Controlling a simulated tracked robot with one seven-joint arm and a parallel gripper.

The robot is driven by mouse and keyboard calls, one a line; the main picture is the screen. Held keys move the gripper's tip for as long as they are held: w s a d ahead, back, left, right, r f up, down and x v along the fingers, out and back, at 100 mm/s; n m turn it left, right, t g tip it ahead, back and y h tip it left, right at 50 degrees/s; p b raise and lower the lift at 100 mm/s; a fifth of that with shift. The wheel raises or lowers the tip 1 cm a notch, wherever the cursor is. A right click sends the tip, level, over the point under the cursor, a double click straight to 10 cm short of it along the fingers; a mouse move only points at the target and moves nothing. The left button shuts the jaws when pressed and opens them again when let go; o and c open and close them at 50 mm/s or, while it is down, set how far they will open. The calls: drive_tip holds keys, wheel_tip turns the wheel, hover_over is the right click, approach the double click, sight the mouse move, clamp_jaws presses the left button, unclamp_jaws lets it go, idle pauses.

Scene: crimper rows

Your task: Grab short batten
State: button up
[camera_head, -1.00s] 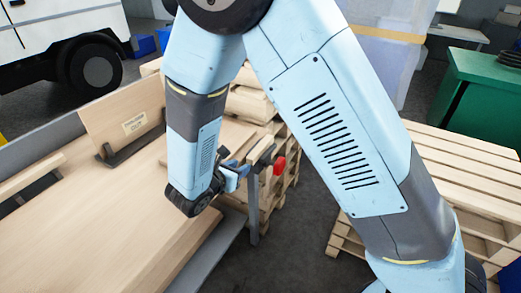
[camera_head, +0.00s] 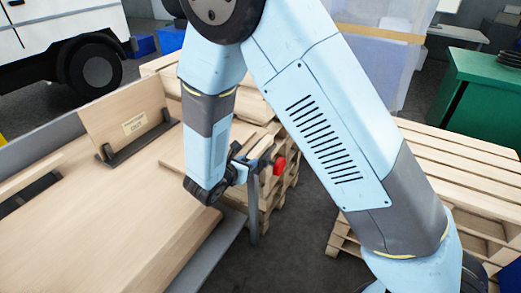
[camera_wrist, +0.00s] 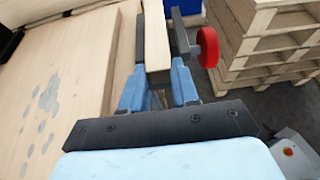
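The short batten (camera_wrist: 157,38) is a pale wooden bar in the wrist view, with its near end toward my gripper (camera_wrist: 160,68). Dark upright plates stand on either side of it, the right one beside a red knob (camera_wrist: 208,47). My gripper's two blue fingers are apart, one on each side of the batten's near end; whether they touch it is unclear. In the head view my gripper (camera_head: 240,172) is beside the dark holder and the red knob (camera_head: 279,166), at the workbench's right edge.
The wooden workbench (camera_head: 95,225) fills the left, with an upright labelled board (camera_head: 128,115) in a dark slot. Pallets (camera_head: 455,165) stand at right and more stacked pallets (camera_wrist: 262,45) lie beyond the holder. A green cabinet (camera_head: 485,100) is behind. Dark floor lies between.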

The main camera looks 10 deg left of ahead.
clamp_jaws()
drive_tip(key=shift+r, duration=0.1)
